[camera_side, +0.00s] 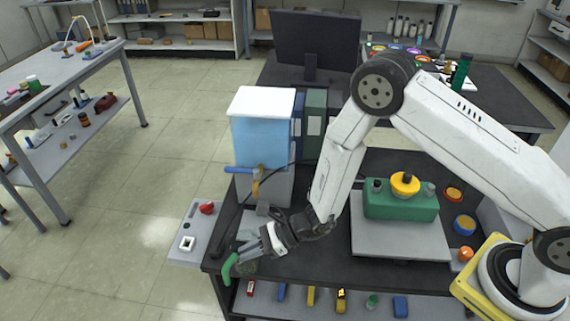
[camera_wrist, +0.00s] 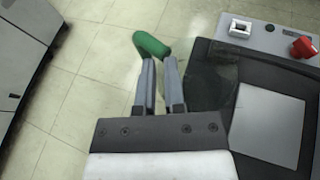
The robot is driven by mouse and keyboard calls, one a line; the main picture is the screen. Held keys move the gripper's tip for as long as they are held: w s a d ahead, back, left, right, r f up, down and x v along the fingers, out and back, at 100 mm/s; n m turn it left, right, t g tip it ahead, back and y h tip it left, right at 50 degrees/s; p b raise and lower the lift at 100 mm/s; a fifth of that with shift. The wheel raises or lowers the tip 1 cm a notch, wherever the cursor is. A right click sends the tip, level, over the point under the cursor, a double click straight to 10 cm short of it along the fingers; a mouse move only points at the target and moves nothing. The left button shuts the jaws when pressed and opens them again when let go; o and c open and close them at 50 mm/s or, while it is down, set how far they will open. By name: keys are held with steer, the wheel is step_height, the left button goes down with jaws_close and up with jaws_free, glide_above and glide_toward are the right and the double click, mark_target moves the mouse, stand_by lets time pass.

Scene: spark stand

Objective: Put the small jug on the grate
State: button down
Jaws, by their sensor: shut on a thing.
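The small jug shows as a green curved handle (camera_side: 230,268) with a dark, see-through body beside it. In the wrist view the green handle (camera_wrist: 151,45) is at my fingertips, and the smoky body (camera_wrist: 212,80) is faint to its right. My gripper (camera_side: 246,258) is shut on the handle at the table's front left corner; it also shows in the wrist view (camera_wrist: 158,68). A flat light grey plate (camera_wrist: 268,125), which looks like the grate, lies on the dark table right of the jug. My gripper partly hides this plate in the side view.
A blue water tank (camera_side: 262,140) with a tap (camera_side: 258,182) stands behind my gripper. A side panel (camera_side: 182,252) carries a red knob (camera_side: 207,208) and a white switch (camera_side: 187,243). A green box (camera_side: 400,205) stands on a grey slab to the right.

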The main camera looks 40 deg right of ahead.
steer(key=w+d, duration=0.6)
steer(key=shift+w+d, duration=0.15)
steer(key=shift+d, duration=0.1)
steer(key=shift+w+d+f, duration=0.4)
steer(key=shift+w+d, duration=0.35)
steer(key=shift+w, duration=0.05)
steer(key=shift+w+d+f, duration=0.35)
steer(key=shift+w+d, duration=0.4)
steer(key=shift+f, duration=0.1)
steer(key=c, duration=0.7)
jaws_free()
